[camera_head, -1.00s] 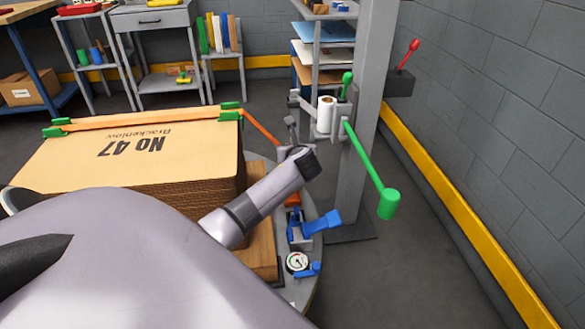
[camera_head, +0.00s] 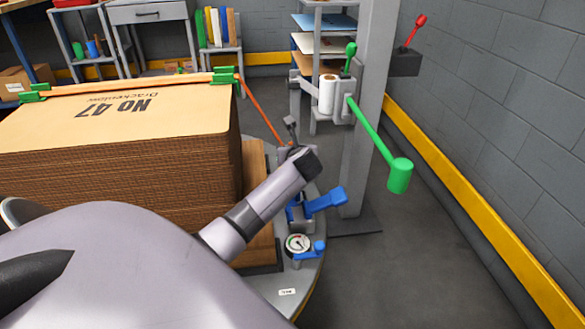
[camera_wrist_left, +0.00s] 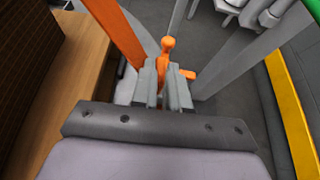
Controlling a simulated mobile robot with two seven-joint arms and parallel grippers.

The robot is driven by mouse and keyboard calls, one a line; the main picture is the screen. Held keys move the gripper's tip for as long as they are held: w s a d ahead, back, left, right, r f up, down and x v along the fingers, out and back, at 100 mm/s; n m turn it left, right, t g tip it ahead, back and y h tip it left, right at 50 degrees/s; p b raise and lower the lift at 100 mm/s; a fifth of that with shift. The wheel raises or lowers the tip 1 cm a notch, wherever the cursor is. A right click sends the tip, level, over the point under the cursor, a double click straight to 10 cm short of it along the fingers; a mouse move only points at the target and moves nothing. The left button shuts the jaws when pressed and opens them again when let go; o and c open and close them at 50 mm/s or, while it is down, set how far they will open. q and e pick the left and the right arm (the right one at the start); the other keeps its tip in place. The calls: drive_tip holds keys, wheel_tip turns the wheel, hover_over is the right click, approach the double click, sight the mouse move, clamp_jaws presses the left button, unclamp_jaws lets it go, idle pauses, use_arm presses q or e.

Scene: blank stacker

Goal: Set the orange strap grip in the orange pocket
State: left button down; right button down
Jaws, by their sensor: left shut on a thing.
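My left gripper (camera_head: 291,130) is beside the right end of the cardboard stack, its fingers small and partly hidden behind the wrist. In the left wrist view its two grey fingers (camera_wrist_left: 165,88) are shut on the orange strap grip (camera_wrist_left: 165,58), whose rounded top sticks up between them. The orange strap (camera_head: 262,110) runs from the stack's top corner down toward the gripper. A short orange piece (camera_wrist_left: 188,74) shows right of the fingers; I cannot tell whether it belongs to the grip or the pocket. The orange pocket is not clearly visible in the head view. My right gripper is not in view.
The cardboard stack (camera_head: 120,165) stands on a wooden pallet (camera_head: 255,165) over a round grey platform (camera_head: 300,290). A blue lever (camera_head: 325,201) and a gauge (camera_head: 298,244) are close to my wrist. A green-handled lever (camera_head: 375,140) juts from the grey post. Floor to the right is clear.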

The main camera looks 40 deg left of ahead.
use_arm(q)
wheel_tip(320, 180, down, 3)
drive_tip(key=b, duration=0.4)
drive_tip(key=shift+f, duration=0.15)
drive_tip(key=shift+f+b, duration=0.25)
drive_tip(key=shift+b, duration=0.2)
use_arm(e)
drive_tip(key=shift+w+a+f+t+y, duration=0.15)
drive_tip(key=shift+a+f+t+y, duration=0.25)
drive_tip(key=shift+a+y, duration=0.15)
use_arm(q)
drive_tip(key=shift+r, duration=0.1)
drive_tip(key=shift+f, duration=0.6)
drive_tip(key=c, duration=1.1)
unclamp_jaws()
drive_tip(key=shift+s+f, duration=0.1)
drive_tip(key=shift+f, duration=0.1)
